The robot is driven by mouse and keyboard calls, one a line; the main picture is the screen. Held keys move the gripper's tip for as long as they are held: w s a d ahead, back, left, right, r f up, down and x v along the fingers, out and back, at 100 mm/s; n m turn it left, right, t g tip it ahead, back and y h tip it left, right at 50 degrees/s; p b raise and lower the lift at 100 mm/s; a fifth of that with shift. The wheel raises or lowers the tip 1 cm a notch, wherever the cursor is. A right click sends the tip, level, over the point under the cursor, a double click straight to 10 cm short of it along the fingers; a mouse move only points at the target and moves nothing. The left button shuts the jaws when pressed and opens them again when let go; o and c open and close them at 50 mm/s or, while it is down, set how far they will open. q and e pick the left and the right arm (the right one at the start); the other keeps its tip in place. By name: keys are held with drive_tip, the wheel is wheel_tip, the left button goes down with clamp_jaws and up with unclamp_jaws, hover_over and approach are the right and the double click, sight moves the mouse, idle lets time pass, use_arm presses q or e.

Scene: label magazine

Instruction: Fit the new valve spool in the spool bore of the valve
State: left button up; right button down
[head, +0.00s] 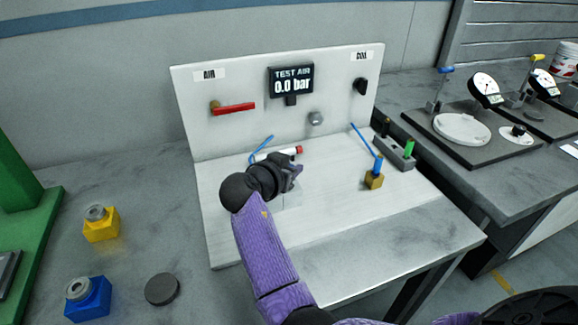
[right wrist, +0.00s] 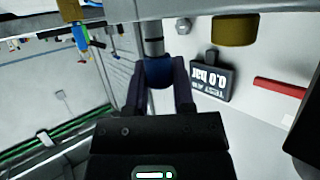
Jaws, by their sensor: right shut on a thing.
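My right gripper (head: 294,176) is above the white bench board, in front of the test panel. In the right wrist view its fingers (right wrist: 158,92) are shut on a grey, dark-banded cylinder with a blue end (right wrist: 158,72), which looks like the valve spool. Its far end points to a pale grey body (right wrist: 115,18) across the top of that view, apparently the valve. I cannot tell whether the spool is inside the bore. In the head view a pale block (head: 291,198) shows partly behind the gripper; the spool is hidden there. My left gripper is not in view.
A red lever (head: 234,109) and a display reading 0.0 bar (head: 291,80) are on the panel. A brass block (head: 374,180) with a blue top and a dark block (head: 393,150) with a green part stand right. A yellow block (head: 101,226) and a blue block (head: 88,300) stand left.

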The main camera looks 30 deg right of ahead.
drive_tip(key=shift+f+b, duration=0.4)
drive_tip(key=shift+f, duration=0.2)
drive_tip(key=shift+f, duration=0.1)
drive_tip(key=shift+d+f, duration=0.1)
drive_tip(key=shift+f, duration=0.15)
drive_tip(key=shift+c, duration=1.9)
unclamp_jaws()
drive_tip(key=shift+b, duration=0.3)
drive_tip(key=shift+f, duration=0.1)
